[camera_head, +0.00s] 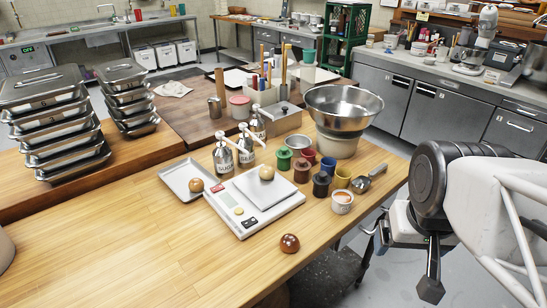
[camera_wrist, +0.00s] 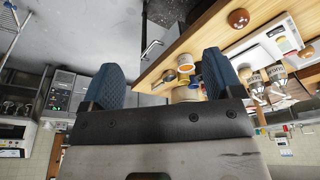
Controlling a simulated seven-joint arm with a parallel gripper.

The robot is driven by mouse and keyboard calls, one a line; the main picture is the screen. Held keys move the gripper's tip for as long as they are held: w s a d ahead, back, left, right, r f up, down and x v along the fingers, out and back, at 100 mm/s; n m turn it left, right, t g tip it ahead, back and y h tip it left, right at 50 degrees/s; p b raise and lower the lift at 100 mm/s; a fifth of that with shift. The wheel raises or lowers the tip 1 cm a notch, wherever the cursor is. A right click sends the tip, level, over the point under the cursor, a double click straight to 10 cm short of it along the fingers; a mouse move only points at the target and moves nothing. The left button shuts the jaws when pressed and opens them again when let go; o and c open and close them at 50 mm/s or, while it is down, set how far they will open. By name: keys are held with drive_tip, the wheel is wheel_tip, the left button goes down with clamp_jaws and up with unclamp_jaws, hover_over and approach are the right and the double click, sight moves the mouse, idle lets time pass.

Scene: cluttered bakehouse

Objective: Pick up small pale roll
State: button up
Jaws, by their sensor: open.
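The small pale roll (camera_head: 266,172) sits on the square plate of a white kitchen scale (camera_head: 257,219) in the head view. A browner roll (camera_head: 196,185) lies on a small metal tray (camera_head: 174,172) left of the scale. A dark glossy roll (camera_head: 289,243) lies on the wooden table near its front edge; it also shows in the wrist view (camera_wrist: 238,18). My gripper (camera_head: 400,262) is off the table's right side, well apart from the pale roll. In the wrist view its blue fingers (camera_wrist: 163,78) are spread with nothing between them.
Several coloured jars (camera_head: 321,184), a small white tub (camera_head: 342,202) and a metal scoop (camera_head: 370,178) stand right of the scale. Pump bottles (camera_head: 223,158) and a large steel bowl (camera_head: 343,106) stand behind.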

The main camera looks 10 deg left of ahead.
idle(0.3)
drive_tip(key=m+g+y, duration=0.1)
drive_tip(key=m+y, duration=0.4)
drive_tip(key=m, duration=1.6)
hover_over(268, 168)
drive_tip(key=d, duration=0.3)
wheel_tip(268, 168, down, 12)
drive_tip(key=shift+s+a+r, duration=0.1)
drive_tip(key=shift+s+a, duration=0.1)
drive_tip(key=shift+s, duration=0.15)
drive_tip(key=shift+h, duration=0.3)
drive_tip(key=shift+x, duration=1.3)
